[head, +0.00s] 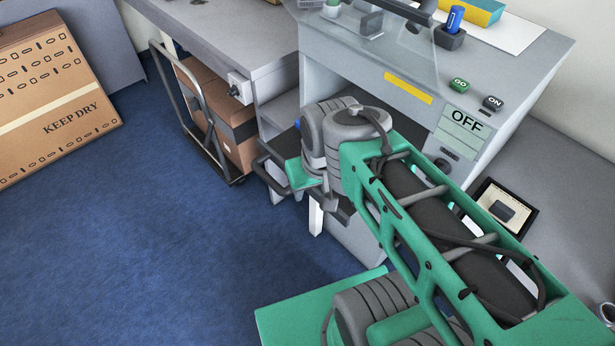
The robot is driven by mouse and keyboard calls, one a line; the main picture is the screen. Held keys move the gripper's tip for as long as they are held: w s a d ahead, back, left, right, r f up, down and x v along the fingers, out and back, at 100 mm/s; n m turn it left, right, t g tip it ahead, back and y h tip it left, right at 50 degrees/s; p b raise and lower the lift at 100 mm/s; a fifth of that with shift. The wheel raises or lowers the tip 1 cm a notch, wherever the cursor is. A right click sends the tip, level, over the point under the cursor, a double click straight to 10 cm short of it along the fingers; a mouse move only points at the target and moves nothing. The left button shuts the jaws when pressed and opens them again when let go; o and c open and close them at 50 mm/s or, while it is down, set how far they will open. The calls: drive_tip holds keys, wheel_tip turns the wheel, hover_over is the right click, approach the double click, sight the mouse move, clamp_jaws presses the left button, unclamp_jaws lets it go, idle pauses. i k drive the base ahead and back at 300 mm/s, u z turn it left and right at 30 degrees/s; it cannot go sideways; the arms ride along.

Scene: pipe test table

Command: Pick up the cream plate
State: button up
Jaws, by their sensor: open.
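A flat cream piece (488,196) lies in a black frame on the grey surface at the right, with a dark block (502,211) on it. It looks like the cream plate, but I cannot be sure. My green arm reaches across the middle of the view. My gripper (300,194) is at its far end, open, over the floor in front of the grey bench. It is well left of the cream piece and apart from it. The arm partly hides the gripper, and I see nothing held in it.
The grey bench (517,68) carries a clear shield, a blue item in a dark holder (450,36), GO and ON buttons and an OFF sign (464,126). A cart with a cardboard box (214,110) stands left of the gripper. Blue floor (130,240) is clear at left.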

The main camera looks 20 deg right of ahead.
sight(500, 206)
drive_tip(key=u, duration=0.95)
drive_tip(key=k, duration=0.95)
drive_tip(key=z, duration=1.35)
drive_tip(key=i, duration=0.4)
drive_tip(key=z, duration=0.1)
